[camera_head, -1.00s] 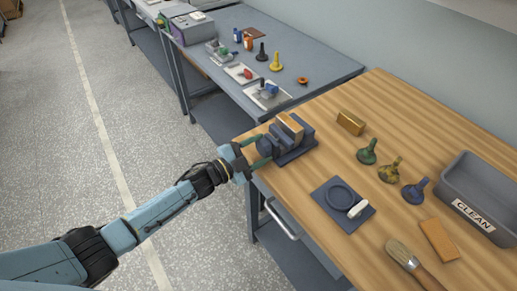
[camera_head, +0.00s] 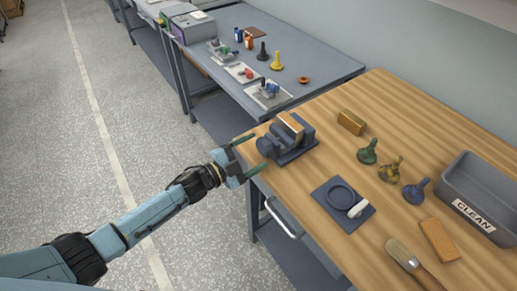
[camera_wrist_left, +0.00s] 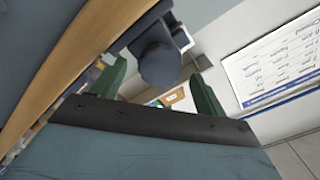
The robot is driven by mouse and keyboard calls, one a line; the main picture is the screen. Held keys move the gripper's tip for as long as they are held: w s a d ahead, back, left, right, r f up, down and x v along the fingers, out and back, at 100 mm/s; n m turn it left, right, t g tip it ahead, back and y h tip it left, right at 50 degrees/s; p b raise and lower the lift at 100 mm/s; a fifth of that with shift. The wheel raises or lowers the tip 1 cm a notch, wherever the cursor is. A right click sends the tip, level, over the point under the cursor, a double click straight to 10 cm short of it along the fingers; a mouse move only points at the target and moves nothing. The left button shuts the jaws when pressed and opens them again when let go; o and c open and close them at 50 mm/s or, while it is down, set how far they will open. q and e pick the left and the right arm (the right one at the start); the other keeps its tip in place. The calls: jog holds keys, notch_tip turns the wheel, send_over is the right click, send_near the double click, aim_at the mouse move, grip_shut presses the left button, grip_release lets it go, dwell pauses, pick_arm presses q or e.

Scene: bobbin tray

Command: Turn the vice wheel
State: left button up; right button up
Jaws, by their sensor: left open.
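The vice (camera_head: 287,138) is a blue-grey block with a tan block between its jaws, at the wooden bench's left edge. Its round dark wheel (camera_head: 266,147) faces the bench edge, toward my arm. My left gripper (camera_head: 249,154) is open and empty, just short of the wheel, its green fingers pointing toward the vice. In the left wrist view the wheel (camera_wrist_left: 160,65) shows as a dark rounded knob beyond and between the open fingers, apart from them. My right gripper does not show.
On the wooden bench are a blue pad (camera_head: 330,214) with a ring, several bobbin-like stands, a brush (camera_head: 412,262), tan blocks and a grey CLEAN tray (camera_head: 470,172). A grey bench (camera_head: 325,68) with small items stands behind. The floor at left is clear.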

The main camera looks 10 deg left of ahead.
pick_arm(q)
jog(key=v, duration=1.1)
